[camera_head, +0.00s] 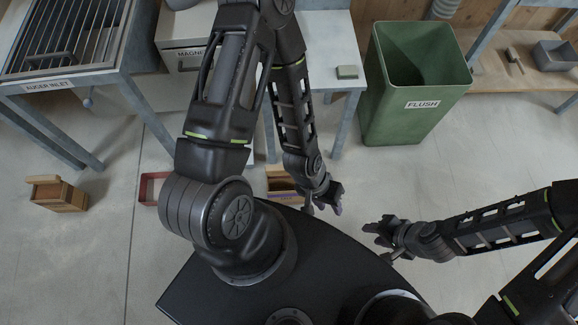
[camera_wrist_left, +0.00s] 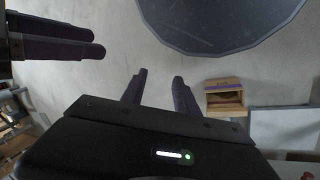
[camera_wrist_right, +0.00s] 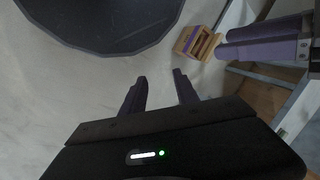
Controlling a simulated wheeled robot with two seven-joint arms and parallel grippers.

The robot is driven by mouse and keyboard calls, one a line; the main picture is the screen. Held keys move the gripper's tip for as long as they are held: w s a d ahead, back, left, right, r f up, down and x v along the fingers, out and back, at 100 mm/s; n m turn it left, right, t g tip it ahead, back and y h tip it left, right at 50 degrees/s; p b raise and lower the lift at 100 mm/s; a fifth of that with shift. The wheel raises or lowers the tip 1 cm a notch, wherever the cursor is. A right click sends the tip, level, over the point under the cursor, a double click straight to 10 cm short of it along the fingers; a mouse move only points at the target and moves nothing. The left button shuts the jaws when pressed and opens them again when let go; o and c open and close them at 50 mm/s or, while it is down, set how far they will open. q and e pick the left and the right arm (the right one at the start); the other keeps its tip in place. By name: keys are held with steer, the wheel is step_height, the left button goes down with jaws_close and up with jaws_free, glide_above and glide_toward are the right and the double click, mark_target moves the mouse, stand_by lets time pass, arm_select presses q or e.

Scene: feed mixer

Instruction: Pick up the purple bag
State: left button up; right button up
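I cannot make out a purple bag for certain in any view. A small wooden box with a purple band (camera_wrist_left: 225,87) shows in the left wrist view; a wooden box with some purple (camera_wrist_right: 194,42) shows in the right wrist view. I cannot tell whether the purple is a bag. My left gripper (camera_head: 325,206) hangs at the middle of the head view; its fingers (camera_wrist_left: 160,77) are apart with nothing between them. My right gripper (camera_head: 378,233) is right of it, its fingers (camera_wrist_right: 159,75) also apart and empty. Both are away from the boxes.
A wooden box (camera_head: 57,196) and a red-rimmed box (camera_head: 150,187) are on the floor at left; another box (camera_head: 284,184) is partly hidden by my left arm. A green FLUSH bin (camera_head: 418,105) stands at back right. The AUGER INLET stand (camera_head: 60,82) is at left.

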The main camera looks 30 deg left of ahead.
arm_select(q)
steer(key=shift+s, duration=0.1)
arm_select(e)
steer(key=shift+s, duration=0.1)
